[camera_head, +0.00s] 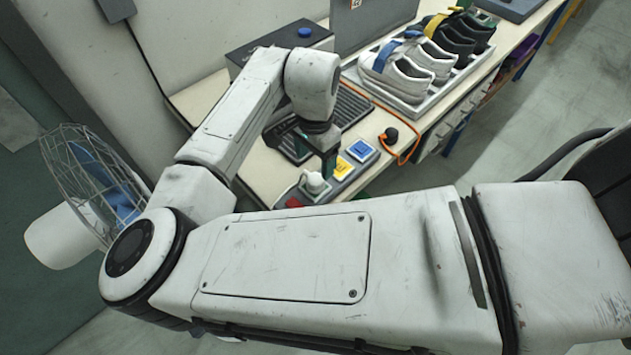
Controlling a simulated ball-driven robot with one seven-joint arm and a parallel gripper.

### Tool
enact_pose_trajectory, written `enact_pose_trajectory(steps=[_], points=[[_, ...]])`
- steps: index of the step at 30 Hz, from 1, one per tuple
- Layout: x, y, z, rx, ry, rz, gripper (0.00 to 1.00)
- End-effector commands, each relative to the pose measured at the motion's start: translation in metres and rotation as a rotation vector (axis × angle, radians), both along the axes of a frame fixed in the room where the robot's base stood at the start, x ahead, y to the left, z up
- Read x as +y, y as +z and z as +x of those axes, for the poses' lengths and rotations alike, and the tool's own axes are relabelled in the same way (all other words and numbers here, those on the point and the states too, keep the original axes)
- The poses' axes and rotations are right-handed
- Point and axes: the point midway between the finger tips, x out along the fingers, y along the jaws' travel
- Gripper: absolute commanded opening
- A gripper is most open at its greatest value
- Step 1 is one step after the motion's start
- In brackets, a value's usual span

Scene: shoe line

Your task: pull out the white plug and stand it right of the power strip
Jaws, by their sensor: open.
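The power strip (327,190) lies on the bench, running diagonally beyond my arm; part of its near side is hidden by the arm. The white plug (314,183) sits upright on the strip near its left end. A yellow piece (342,167) and a blue piece (361,150) sit farther right along the strip. My gripper (315,155) is open and points down above the strip, just behind the white plug. One dark finger shows near the yellow piece; the other is hard to make out. The gripper appears apart from the plug.
A tray (412,108) of several shoes stands farther back. A fan (95,180) is at left.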

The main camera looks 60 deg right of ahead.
Motion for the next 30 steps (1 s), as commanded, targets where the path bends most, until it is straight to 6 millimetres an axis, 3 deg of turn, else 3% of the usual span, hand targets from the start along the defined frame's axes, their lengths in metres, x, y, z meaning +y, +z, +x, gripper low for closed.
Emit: enact_pose_trajectory(steps=[8, 21, 30], points=[[0.000, -0.019, 0.000, 0.000, 0.000, 0.000, 0.73], [-0.001, -0.072, -0.001, 0.002, 0.000, -0.002, 0.73], [0.000, -0.083, 0.000, -0.001, 0.000, -0.001, 0.73]])
